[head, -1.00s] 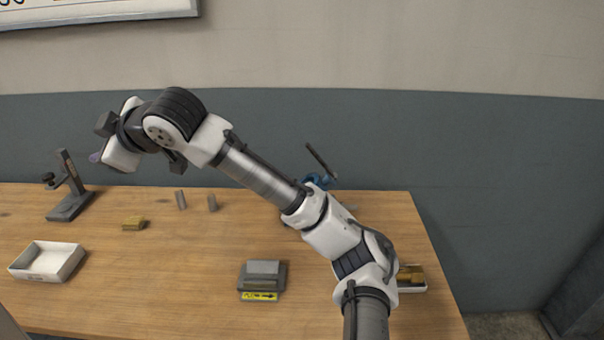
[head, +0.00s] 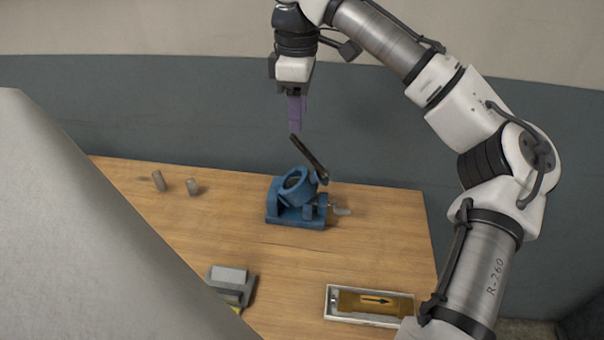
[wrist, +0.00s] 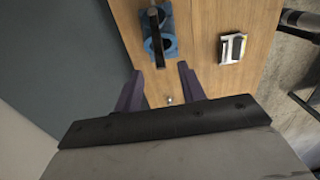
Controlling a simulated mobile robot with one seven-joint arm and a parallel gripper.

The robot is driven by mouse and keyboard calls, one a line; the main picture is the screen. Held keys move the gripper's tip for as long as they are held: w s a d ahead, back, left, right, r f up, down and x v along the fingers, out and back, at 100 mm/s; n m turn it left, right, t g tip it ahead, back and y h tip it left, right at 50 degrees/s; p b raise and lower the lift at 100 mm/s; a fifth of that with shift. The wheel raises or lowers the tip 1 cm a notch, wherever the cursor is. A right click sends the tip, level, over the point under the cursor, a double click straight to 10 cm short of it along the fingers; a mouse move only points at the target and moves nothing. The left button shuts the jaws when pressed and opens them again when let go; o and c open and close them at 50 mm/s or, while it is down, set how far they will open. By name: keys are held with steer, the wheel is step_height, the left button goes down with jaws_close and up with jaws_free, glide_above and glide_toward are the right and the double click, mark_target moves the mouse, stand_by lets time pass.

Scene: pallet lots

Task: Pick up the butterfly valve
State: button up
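The butterfly valve (head: 297,186) looks like a blue ring-shaped body with a long black lever (head: 309,158) rising up and to the left. It is tilted and sits in a blue vise-like base (head: 296,218) on the table. In the wrist view the valve (wrist: 151,44) lies beyond my fingertips, with the lever seen nearly end to end. My gripper (head: 295,128) hangs above the valve, its purple fingers pointing down near the lever's upper end. In the wrist view my gripper (wrist: 160,70) has its fingers apart with nothing held between them.
A pale tray (head: 328,304) with a brass-coloured block (head: 375,302) lies at the front right. Two grey cylinders (head: 158,181) (head: 192,187) stand left of the valve. A grey block (head: 230,278) is at the front left. A large grey surface (head: 80,230) hides the left side.

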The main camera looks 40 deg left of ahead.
mark_target(297, 139)
step_height(297, 139, down, 10)
steer(key=shift+a+r+p, duration=0.1)
steer(key=shift+p, duration=0.4)
jaws_close()
steer(key=shift+r, duration=0.1)
stand_by(1.2)
